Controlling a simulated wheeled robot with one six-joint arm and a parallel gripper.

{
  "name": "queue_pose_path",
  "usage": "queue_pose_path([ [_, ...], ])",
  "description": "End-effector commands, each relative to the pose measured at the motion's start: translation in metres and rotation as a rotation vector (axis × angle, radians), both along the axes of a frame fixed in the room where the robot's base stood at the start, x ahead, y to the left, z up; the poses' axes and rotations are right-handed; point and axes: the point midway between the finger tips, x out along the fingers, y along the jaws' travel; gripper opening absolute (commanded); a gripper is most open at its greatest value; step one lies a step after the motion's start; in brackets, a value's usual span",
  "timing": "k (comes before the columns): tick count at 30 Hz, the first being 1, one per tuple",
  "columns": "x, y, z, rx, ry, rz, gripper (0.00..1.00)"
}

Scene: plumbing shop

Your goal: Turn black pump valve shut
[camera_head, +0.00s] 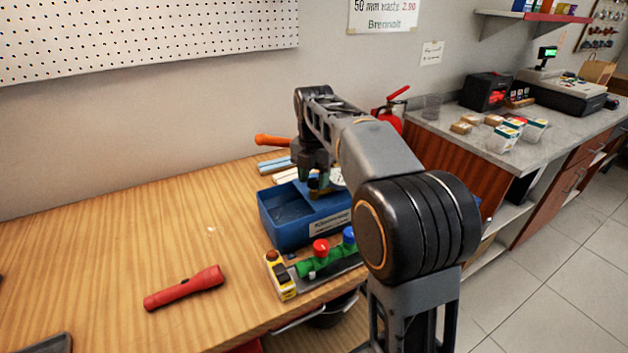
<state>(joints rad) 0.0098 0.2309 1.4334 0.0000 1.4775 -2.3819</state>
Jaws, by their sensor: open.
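My gripper (318,185) points down over the blue box (282,230) on the wooden workbench, with its jaws open. A small brass-coloured part shows close to the fingertips; I cannot tell whether they touch it. I cannot make out a black valve; my arm covers the right part of the box and what lies behind it. In front of the box, a green pipe fitting (322,262) carries a red knob (321,247) and a blue knob (349,236). My arm hides its right end.
A yellow device (281,277) stands left of the green fitting. A red flashlight (184,288) lies on the workbench (120,240), whose left part is mostly clear. An orange handle (272,140) and pale pipes (274,165) are behind the box. A grey counter (455,120) stands at right.

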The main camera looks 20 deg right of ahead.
Motion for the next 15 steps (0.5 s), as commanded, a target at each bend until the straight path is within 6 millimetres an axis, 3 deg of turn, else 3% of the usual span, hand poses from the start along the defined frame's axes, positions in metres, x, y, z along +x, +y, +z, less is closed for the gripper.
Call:
queue_pose_path([
  [12, 0.0000, 0.0000, -0.0052, 0.000, 0.000, 0.000, 0.44],
  [15, 0.0000, 0.0000, -0.0052, 0.000, 0.000, 0.000, 0.35],
])
